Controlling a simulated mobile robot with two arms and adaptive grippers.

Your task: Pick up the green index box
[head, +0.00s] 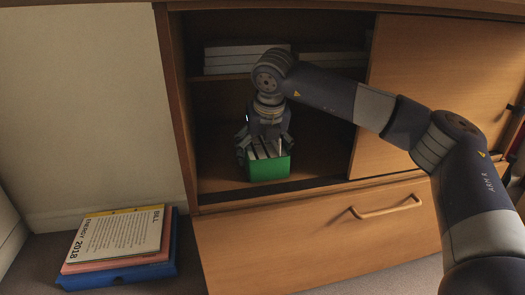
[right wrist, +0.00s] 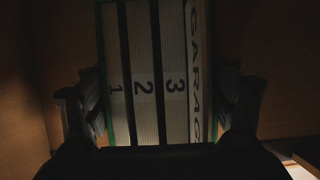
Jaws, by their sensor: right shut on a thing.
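The green index box (head: 270,168) is in the open part of the wooden cabinet, on its lower floor near the front edge. It holds several white cards or folders, and in the right wrist view (right wrist: 145,90) these show the numbers 1, 2 and 3 and a partly hidden word. My right gripper (head: 265,145) comes down from above and is shut on the green index box, with a finger at either side. In the dark wrist view its fingers (right wrist: 158,115) flank the box. I cannot tell whether the box touches the cabinet floor. My left gripper is not in view.
The cabinet's sliding door (head: 440,80) covers the right side. A shelf with stacked papers (head: 235,58) is above and behind the gripper. A closed drawer (head: 310,240) is below. Papers (head: 115,235) lie on a blue folder or box (head: 120,275) at lower left.

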